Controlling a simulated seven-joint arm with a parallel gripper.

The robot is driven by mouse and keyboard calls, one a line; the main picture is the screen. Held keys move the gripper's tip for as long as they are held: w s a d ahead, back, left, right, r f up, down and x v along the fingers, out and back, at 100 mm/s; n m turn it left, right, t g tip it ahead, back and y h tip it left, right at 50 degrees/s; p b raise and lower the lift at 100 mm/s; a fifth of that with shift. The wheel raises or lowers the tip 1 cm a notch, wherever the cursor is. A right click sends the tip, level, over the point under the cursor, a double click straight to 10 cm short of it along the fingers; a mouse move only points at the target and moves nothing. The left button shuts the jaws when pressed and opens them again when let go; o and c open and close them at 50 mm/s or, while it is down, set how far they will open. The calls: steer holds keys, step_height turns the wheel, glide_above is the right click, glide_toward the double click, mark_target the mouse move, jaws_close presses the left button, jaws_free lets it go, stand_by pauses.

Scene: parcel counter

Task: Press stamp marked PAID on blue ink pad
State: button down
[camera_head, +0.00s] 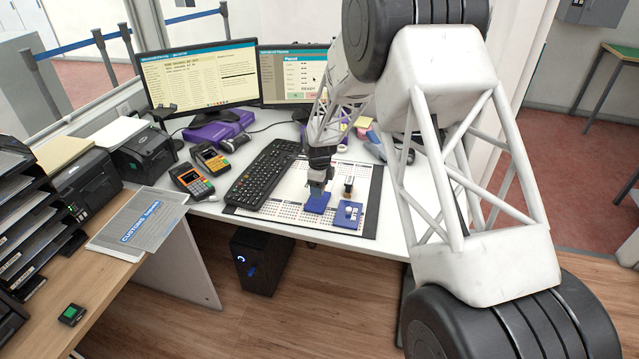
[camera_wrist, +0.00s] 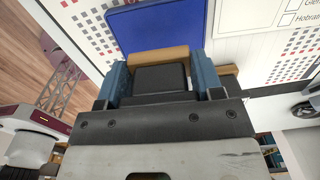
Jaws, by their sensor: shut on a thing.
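My gripper (camera_head: 319,178) is over the counter, pointing down at the blue ink pad (camera_head: 316,203). In the wrist view my gripper (camera_wrist: 160,82) is shut on a stamp with a black body (camera_wrist: 161,78) and a tan, wood-like edge. The stamp is over the near part of the blue pad (camera_wrist: 155,27); I cannot tell whether it touches. Its marking is hidden, so PAID cannot be read. A second dark stamp-like piece (camera_head: 349,184) stands to the right of my gripper.
Monitors (camera_head: 200,76) stand at the back. The printed desk mat (camera_head: 270,212) has bare room in front.

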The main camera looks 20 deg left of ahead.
steer(key=shift+f, duration=1.55)
steer(key=shift+f, duration=0.3)
stand_by(0.3)
steer(key=shift+r, duration=0.1)
steer(key=shift+r, duration=2.95)
